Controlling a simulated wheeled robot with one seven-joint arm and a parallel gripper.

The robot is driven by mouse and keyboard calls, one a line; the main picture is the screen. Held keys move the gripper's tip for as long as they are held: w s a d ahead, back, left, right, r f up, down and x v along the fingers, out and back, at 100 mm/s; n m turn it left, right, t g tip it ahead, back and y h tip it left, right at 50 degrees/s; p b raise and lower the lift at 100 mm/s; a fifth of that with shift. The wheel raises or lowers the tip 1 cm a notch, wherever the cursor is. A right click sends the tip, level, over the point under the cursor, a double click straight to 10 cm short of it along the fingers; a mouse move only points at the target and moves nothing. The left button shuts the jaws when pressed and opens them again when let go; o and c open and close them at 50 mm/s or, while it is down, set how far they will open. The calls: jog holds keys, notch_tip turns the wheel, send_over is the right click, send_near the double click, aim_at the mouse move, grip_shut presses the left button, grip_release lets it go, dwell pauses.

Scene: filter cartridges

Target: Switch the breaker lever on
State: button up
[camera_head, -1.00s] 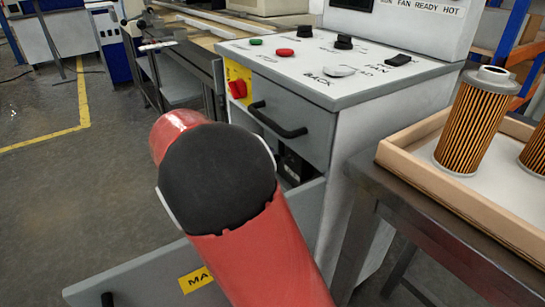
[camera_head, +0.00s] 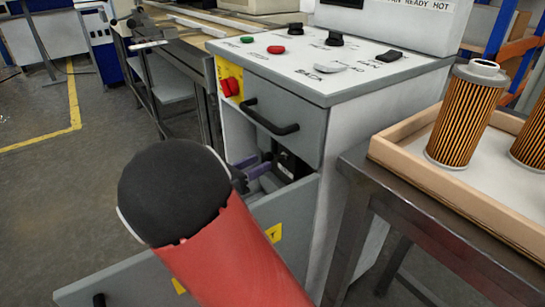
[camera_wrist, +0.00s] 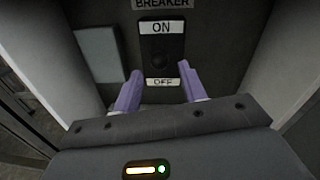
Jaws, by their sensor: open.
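The breaker (camera_wrist: 162,45) is a black block on a grey panel in the wrist view, with an ON label (camera_wrist: 160,27) above and an OFF label (camera_wrist: 162,82) below. Its dark lever barely stands out from the block, so I cannot tell its position. My gripper (camera_wrist: 159,68) is open, its two purple fingers apart on either side of the OFF label, with nothing visible between them. In the head view my gripper (camera_head: 262,165) reaches into the opening below the drawer, close to the breaker (camera_head: 291,163); my arm hides part of this.
The grey drawer (camera_head: 285,112) with a black handle is above the opening. A lowered grey door (camera_head: 290,212) lies below it. A red switch (camera_head: 230,87) is at the cabinet's left. A metal table with a tray (camera_head: 400,155) and filter cartridges (camera_head: 467,115) stands right.

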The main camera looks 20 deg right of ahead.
aim_at(273, 156)
jog(key=x, duration=0.6)
grip_shut()
